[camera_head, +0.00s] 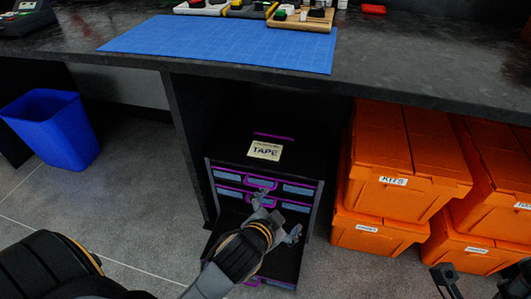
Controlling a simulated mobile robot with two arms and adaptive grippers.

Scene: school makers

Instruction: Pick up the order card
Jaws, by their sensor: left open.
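A cream card with the word TAPE (265,151) and a smaller line of print lies flat on top of a small dark drawer unit (212,182) under the bench. I cannot tell if it is the order card. The unit has purple handles, and a lower drawer is pulled out, its dark inside partly hidden by my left arm. My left gripper (279,216) is open and empty, over the pulled-out drawer, in front of and below the card. Dark parts of my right gripper (446,278) show at the bottom right, cut off by the picture edge.
Orange lidded boxes (391,207) are stacked right of the drawer unit, one labelled KITS. A blue bin (52,128) stands on the floor at left. The dark bench top overhangs the unit and carries a blue mat (225,43) and small parts at the back.

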